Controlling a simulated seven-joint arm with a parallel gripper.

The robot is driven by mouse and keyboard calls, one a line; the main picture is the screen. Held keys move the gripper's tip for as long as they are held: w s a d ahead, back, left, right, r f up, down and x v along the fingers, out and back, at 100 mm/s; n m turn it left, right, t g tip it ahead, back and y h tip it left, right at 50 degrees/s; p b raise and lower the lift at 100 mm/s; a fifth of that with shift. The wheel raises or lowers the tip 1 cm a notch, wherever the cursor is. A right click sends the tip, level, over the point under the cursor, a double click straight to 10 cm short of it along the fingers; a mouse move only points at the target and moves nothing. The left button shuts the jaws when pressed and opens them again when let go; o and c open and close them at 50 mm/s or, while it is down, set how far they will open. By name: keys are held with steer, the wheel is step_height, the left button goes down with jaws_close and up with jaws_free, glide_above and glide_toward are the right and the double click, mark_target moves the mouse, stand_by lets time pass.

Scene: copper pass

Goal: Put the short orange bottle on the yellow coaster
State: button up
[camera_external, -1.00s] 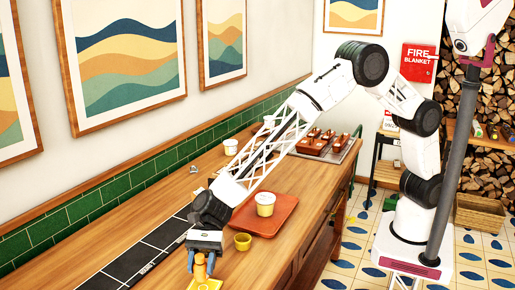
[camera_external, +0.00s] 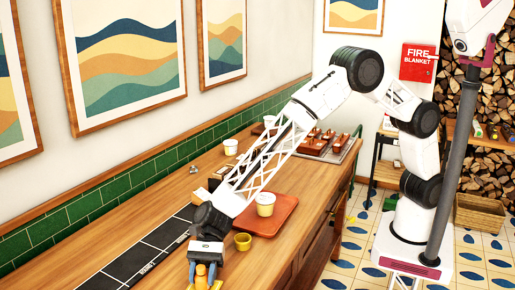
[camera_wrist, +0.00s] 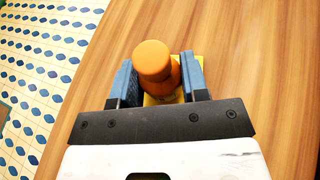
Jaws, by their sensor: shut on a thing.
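The short orange bottle (camera_external: 201,273) is upright between the fingers of my gripper (camera_external: 201,275), at the near end of the counter. My gripper is shut on it. The wrist view shows the bottle's round cap (camera_wrist: 152,60) from above, between the two blue fingers (camera_wrist: 158,82). The yellow coaster (camera_external: 218,285) lies under the bottle, mostly hidden by the bottle and fingers. A strip of it shows beside the bottle in the wrist view (camera_wrist: 201,61). I cannot tell whether the bottle's base touches the coaster.
A small yellow cup (camera_external: 243,242) stands just behind my gripper. Farther back, an orange tray (camera_external: 283,213) holds a lidded tub (camera_external: 265,204). A dark marked strip (camera_external: 135,258) lies to the left. The counter's edge (camera_wrist: 92,80) is left of the bottle in the wrist view.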

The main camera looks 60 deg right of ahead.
steer(key=o, duration=1)
steer(key=shift+c, duration=0.2)
steer(key=shift+r, duration=0.1)
steer(key=shift+w+d+r, duration=0.1)
steer(key=shift+d, duration=0.05)
steer(key=v, duration=1.1)
steer(key=shift+d+r, duration=0.2)
steer(key=shift+d, duration=0.1)
